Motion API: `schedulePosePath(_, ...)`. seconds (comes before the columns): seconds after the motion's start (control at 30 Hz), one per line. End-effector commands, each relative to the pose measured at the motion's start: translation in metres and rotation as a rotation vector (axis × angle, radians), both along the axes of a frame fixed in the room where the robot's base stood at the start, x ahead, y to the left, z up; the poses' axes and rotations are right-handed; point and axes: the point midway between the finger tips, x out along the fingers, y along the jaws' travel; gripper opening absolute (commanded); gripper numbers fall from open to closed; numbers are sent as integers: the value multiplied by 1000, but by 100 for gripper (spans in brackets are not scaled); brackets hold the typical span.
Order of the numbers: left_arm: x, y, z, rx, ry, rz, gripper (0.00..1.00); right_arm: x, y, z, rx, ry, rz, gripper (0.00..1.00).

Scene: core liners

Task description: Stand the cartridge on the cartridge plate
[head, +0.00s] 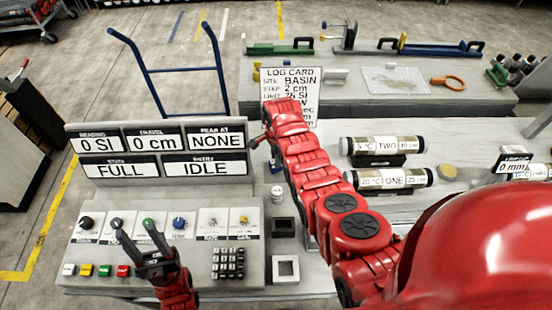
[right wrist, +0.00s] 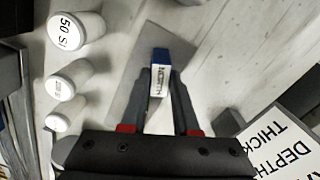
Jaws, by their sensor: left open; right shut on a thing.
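My right gripper (right wrist: 160,88) is shut on a small blue-topped block with a white face lettered NORTH, which I take for the cartridge (right wrist: 160,78). A flat grey plate (right wrist: 133,92) lies below and beside it in the right wrist view, perhaps the cartridge plate; I cannot tell whether the cartridge touches it. In the head view my red right arm reaches to the back of the bench and hides its gripper and the cartridge. My left gripper (head: 134,224) is open and empty above the control panel.
White cylinders, one marked 50 SI (right wrist: 84,28), stand left of the cartridge in the right wrist view. A lettered card (right wrist: 285,140) is at lower right. The head view shows a log card (head: 300,88), display boards (head: 155,150), core tubes (head: 385,146) and a control panel (head: 160,262).

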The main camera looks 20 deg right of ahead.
Motion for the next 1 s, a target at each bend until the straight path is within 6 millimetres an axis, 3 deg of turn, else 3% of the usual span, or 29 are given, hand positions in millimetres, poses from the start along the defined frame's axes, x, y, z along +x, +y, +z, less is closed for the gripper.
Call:
schedulePosePath(0.7, 0, 0, -11, 0, 0, 0, 50, 0, 0, -13, 0, 0, 0, 0)
schedulePosePath(0.73, 0, 0, -10, 0, 0, 0, 50, 0, 0, -12, 0, 0, 0, 34)
schedulePosePath(0.9, 0, 0, -10, 0, 0, 0, 50, 0, 0, -12, 0, 0, 0, 64)
schedulePosePath(1.0, 0, 0, -10, 0, 0, 0, 50, 0, 0, -12, 0, 0, 0, 64)
